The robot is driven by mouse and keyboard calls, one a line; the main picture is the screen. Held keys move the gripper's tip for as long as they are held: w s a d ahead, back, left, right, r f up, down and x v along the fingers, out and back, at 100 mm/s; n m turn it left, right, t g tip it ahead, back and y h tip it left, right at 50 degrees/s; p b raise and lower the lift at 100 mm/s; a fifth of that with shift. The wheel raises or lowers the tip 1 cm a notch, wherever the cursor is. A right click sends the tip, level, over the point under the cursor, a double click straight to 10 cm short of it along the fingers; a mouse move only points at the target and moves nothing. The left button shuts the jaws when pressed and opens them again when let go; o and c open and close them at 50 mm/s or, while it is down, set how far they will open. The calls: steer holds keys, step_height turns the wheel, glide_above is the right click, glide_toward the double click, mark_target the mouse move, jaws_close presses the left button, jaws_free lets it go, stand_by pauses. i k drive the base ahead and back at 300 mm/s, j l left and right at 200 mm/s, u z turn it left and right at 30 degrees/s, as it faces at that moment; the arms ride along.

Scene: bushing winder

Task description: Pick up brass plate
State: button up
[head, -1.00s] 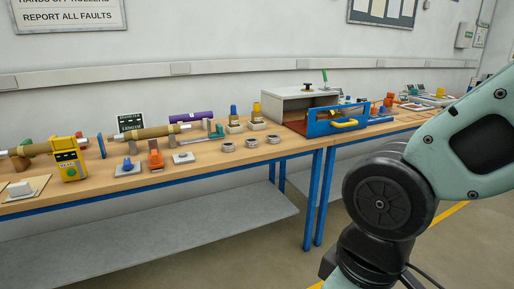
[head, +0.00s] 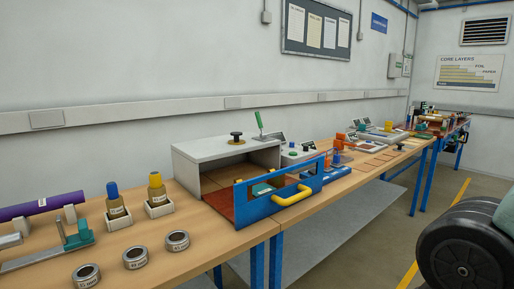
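I cannot pick out a brass plate for certain in the head view. Small flat pieces (head: 378,159) lie on the right-hand bench (head: 345,187), too small to tell their material. My gripper is not in view; only a dark, rounded part of my own arm shows at the lower right.
A grey box (head: 225,146) with a blue front frame (head: 262,203) and yellow handle (head: 292,196) stands on the wooden bench. Left of it are two bottles in white holders, a purple roll (head: 42,204) and several metal rings (head: 135,257). Floor shows at the right.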

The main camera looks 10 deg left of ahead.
mark_target(236, 140)
steer(key=i+l+u, duration=0.4)
steer(key=i, duration=0.2)
steer(key=i+l+u, duration=0.4)
steer(key=i+l, duration=0.05)
steer(key=i, duration=0.1)
